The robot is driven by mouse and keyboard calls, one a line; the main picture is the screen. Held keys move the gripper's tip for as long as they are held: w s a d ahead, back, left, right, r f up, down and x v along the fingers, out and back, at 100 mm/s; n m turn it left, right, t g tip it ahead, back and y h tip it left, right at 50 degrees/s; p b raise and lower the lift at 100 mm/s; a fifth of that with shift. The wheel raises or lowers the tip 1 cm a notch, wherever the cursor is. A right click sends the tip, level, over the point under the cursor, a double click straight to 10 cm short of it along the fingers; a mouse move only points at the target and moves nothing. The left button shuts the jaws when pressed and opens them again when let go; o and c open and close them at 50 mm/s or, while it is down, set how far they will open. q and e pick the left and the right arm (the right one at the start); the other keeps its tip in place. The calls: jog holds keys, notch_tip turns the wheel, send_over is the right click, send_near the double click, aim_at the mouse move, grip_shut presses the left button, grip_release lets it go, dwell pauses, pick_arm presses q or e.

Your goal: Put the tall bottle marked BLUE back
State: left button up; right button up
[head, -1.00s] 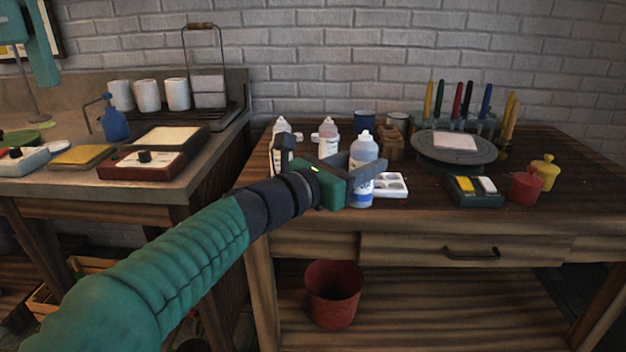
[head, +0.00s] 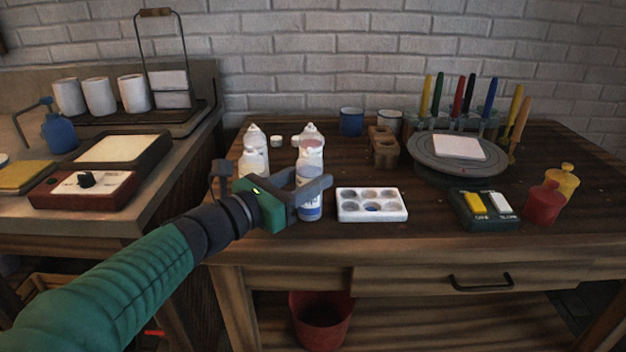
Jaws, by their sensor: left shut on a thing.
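My left gripper (head: 306,188) is shut on a tall, clear-white bottle (head: 311,207) with a blue band low on its side. The bottle is upright near the left front of the wooden table, left of the paint palette (head: 372,219). The fingers cover its middle, so I cannot read its label. Its base is close to the table top; I cannot tell whether it touches. Similar white bottles stand at the table's left: one at the back left (head: 255,132), one in front of it (head: 252,160), and one directly behind the held bottle (head: 311,130). My right gripper is out of view.
A small white cap-like thing (head: 277,141) sits between the back bottles. A blue cup (head: 351,121), a wooden block (head: 383,147) and a grey turntable (head: 458,168) stand farther right. A two-button box (head: 484,225) and red pot (head: 543,203) are at the right front.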

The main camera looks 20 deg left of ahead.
pick_arm(q)
jog(key=shift+s+d+r, duration=0.1)
jog(key=shift+s+d, duration=0.1)
jog(key=shift+d, duration=0.1)
jog(key=shift+s, duration=0.15)
jog(key=shift+a+f, duration=0.2)
jog(key=shift+a, duration=0.15)
jog(key=o, duration=1)
jog(key=shift+a, duration=0.2)
jog(key=shift+o, duration=0.2)
jog(key=shift+d+r, duration=0.1)
jog(key=shift+d, duration=0.2)
jog(key=shift+r, duration=0.15)
jog(key=p+v, duration=0.3)
jog(key=v, duration=0.8)
jog(key=shift+s+a, duration=0.15)
jog(key=shift+a, duration=0.05)
jog(key=shift+s+a, duration=0.1)
jog(key=shift+s, duration=0.15)
